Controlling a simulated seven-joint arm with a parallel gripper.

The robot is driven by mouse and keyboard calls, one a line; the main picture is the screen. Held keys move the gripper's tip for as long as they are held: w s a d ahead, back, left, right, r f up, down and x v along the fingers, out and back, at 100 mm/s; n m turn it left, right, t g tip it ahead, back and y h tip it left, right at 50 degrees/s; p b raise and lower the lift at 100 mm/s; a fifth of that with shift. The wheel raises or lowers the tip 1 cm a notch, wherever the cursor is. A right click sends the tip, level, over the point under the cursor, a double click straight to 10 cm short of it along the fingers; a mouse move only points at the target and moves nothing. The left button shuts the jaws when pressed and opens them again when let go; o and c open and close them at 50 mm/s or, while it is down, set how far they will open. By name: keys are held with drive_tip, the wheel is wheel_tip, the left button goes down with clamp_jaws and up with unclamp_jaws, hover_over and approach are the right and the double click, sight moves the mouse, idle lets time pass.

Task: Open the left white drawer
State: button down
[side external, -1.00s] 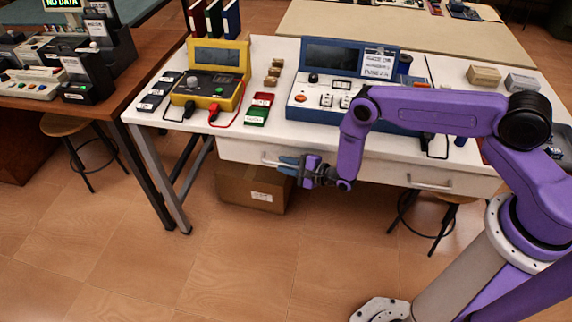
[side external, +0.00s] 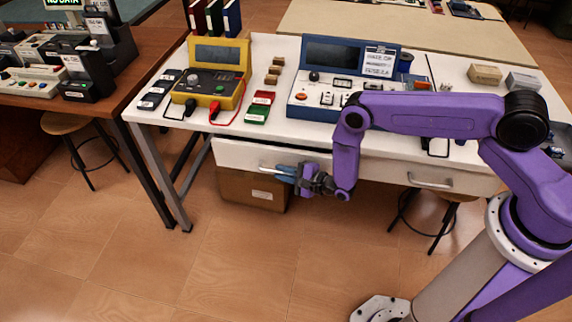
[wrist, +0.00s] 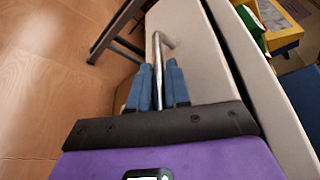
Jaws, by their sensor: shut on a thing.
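The left white drawer (side external: 235,152) is under the front of the white table and stands slightly out, with a gap showing along its top. Its metal bar handle (wrist: 158,50) runs between my fingers in the wrist view. My gripper (side external: 284,172) is at the drawer front, its blue fingers shut on the handle. It also shows in the wrist view (wrist: 158,88), one finger on each side of the bar. The fingers hide part of the handle.
The right drawer (side external: 430,177) is shut. A cardboard box (side external: 245,190) stands on the floor below the left drawer. A yellow meter (side external: 212,80), a blue instrument (side external: 340,75) and small blocks stand on the tabletop (side external: 280,133). The floor in front is clear.

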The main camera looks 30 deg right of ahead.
drive_tip(key=s+a, duration=1.8)
drive_tip(key=shift+s+a, duration=0.4)
drive_tip(key=c, duration=1.4)
unclamp_jaws()
drive_tip(key=shift+c, duration=0.2)
drive_tip(key=v, duration=1.2)
